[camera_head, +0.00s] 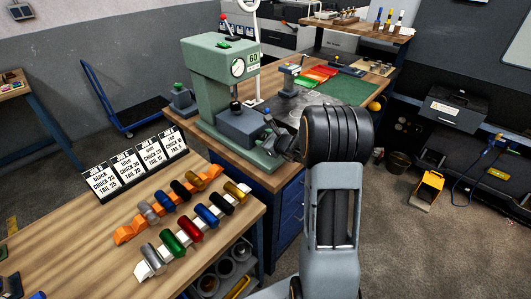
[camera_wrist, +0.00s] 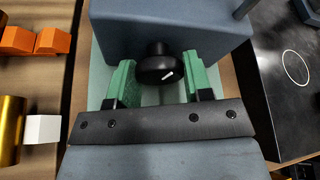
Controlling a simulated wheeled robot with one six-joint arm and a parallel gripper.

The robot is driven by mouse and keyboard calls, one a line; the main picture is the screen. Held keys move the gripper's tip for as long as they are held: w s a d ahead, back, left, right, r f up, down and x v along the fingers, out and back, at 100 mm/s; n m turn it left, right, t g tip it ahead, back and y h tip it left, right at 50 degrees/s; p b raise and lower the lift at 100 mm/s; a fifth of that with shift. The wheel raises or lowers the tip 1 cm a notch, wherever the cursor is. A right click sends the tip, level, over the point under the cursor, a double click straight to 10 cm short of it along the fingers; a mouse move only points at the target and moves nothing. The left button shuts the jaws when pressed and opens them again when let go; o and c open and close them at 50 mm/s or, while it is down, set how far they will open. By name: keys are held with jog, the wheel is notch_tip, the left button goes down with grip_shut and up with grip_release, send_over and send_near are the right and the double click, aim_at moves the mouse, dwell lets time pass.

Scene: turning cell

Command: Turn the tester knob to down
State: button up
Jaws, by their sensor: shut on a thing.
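The green tester (camera_head: 208,80) stands on the wooden bench, with a round white gauge and a "60" label on its head. A blue-grey block sits on its base. In the wrist view, the black tester knob (camera_wrist: 155,66) sticks out of the block's face and bears a short white mark, slanted up to the right. My gripper (camera_wrist: 160,80) is shut on the knob, with one green-padded finger on each side. In the head view my gripper (camera_head: 284,143) is at the block's right side. There the knob is hidden or too small to make out.
A wooden table (camera_head: 60,240) at the front left holds orange and white racks of coloured cylinders and a row of label cards (camera_head: 135,170). A green mat (camera_head: 348,89) lies farther back on the bench. The floor at right (camera_head: 430,240) is largely clear.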

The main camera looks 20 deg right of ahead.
jog(key=shift+f+n+t+h+b, duration=0.4)
jog(key=shift+n+b, duration=0.3)
jog(key=shift+b, duration=2.25)
jog(key=shift+r+n+b, duration=0.25)
jog(key=shift+n+b, duration=0.05)
jog(key=shift+b, duration=0.7)
jog(key=shift+r, duration=0.15)
jog(key=o, duration=0.9)
jog(key=shift+r+p, duration=0.1)
jog(key=shift+p, duration=0.2)
